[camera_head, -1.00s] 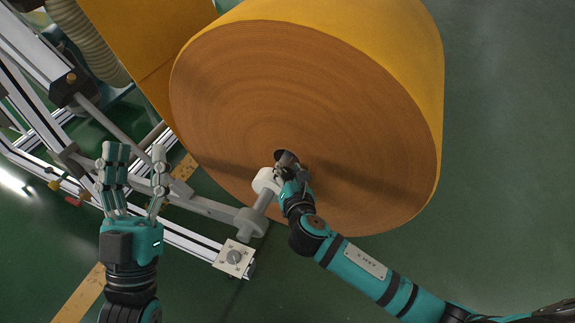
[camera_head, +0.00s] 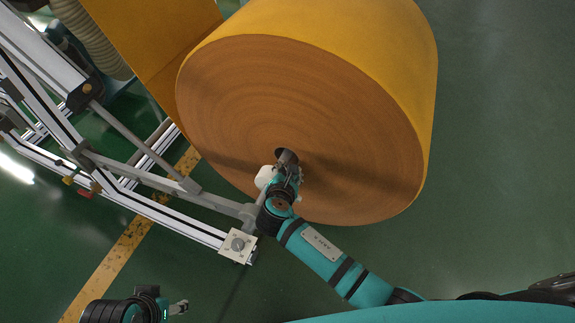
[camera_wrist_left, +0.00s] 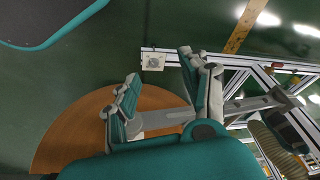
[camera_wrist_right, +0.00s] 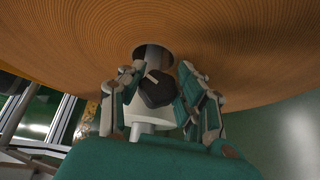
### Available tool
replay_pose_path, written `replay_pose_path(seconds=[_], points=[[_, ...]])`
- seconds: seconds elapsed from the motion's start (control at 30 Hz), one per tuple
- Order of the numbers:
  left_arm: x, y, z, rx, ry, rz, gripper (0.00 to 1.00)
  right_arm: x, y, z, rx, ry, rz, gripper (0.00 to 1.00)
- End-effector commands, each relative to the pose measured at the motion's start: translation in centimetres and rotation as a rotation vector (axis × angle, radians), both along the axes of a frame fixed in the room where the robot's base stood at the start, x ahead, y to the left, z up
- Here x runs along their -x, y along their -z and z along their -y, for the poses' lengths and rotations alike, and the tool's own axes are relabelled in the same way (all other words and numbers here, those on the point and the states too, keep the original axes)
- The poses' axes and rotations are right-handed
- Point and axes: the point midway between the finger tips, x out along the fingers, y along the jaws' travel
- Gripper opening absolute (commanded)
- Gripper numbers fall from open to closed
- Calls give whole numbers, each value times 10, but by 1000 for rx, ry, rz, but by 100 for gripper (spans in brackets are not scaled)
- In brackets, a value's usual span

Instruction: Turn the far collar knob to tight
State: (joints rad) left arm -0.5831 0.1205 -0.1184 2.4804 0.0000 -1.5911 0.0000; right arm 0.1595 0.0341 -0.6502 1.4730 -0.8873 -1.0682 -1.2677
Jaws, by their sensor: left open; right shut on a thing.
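A large yellow felt roll (camera_head: 300,110) shows its brown wound end in the head view. A pale shaft (camera_wrist_right: 155,56) comes out of its core. On it sits a light collar (camera_wrist_right: 150,118) with a dark knob (camera_wrist_right: 156,92), seen in the right wrist view. A short pale mark lies on the knob's top. My right gripper (camera_wrist_right: 160,88) is shut on the knob, with fingers on both sides. In the head view, my right gripper (camera_head: 286,176) hides most of the knob. My left gripper (camera_head: 182,307) is open and empty at the bottom left, away from the roll.
An aluminium frame (camera_head: 150,212) with a grey arm (camera_head: 165,182) runs from the left to near the collar. It ends in a square plate (camera_head: 238,245) beside my right wrist. A ribbed hose (camera_head: 90,38) hangs at the upper left. Green floor on the right is clear.

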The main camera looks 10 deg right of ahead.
Motion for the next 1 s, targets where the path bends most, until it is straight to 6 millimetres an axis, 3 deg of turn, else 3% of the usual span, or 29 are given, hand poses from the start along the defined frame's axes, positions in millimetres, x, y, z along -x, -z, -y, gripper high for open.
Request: replay_pose_path(seconds=[0.03, 0.23, 0.3, 0.6, 0.8, 1.0], points=[[-3, -9, 1, 2, 0, 11, 46, 0, -4, -1, -9, 20, -11, 1], [-4, -20, 1, 2, 2, 10, 46, 0, -3, -1, -35, 100, -51, 1], [-10, 4, 2, 1, 3, -7, 46, 0, -3, -1, -44, 129, -64, 1], [-19, 70, 5, 0, 8, -37, 46, 0, -3, -1, -82, 246, -121, 1], [-18, 95, 5, 1, 10, -48, 46, 0, -1, 0, -98, 293, -143, 1], [-18, 105, 5, 0, 11, -50, 46, 1, 0, 0, -104, 314, -152, 1]])
